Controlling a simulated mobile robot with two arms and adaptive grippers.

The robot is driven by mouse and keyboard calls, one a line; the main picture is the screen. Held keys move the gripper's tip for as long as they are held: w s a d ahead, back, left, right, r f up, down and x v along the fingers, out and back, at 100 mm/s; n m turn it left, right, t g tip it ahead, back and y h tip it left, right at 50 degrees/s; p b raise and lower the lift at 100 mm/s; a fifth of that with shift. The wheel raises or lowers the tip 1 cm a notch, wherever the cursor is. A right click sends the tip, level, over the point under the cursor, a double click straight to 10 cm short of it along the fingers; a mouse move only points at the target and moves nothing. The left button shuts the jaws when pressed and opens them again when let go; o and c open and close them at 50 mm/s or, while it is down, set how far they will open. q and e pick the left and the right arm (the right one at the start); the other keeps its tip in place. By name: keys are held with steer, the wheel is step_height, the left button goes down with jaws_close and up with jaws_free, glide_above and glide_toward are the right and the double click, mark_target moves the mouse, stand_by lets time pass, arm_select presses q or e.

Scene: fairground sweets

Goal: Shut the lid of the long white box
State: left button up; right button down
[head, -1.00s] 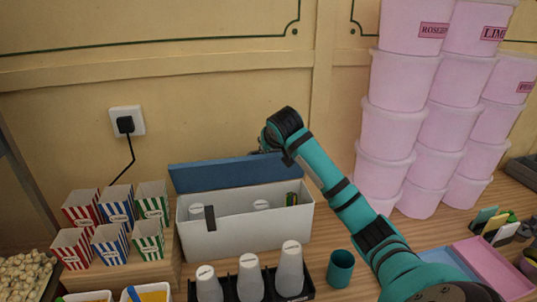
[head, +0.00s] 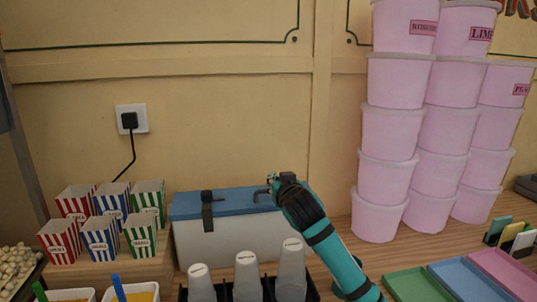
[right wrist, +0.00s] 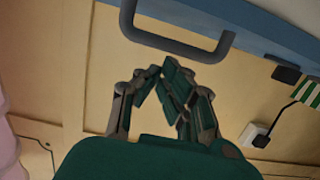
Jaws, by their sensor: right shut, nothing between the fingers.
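The long white box (head: 235,240) stands on the counter against the wall. Its blue lid (head: 235,205) lies down flat over the top, and the inside is hidden. A black strap-like catch (head: 207,215) sits at the front left of the lid. A grey handle (head: 257,194) is on the lid near its right end. My right gripper (head: 271,180) is shut and empty, close by the handle. In the right wrist view the fingers (right wrist: 160,78) are beside the handle (right wrist: 185,50) and the blue lid edge (right wrist: 268,32); I cannot tell whether they touch. My left gripper is out of view.
Tall stacks of pink tubs (head: 390,130) rise to the right. Coloured trays (head: 465,280) lie at the front right.

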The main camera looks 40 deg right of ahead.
steer(key=shift+s+a+f, duration=0.2)
steer(key=shift+s+f, duration=0.2)
steer(key=shift+f, duration=0.25)
steer(key=shift+f, duration=0.1)
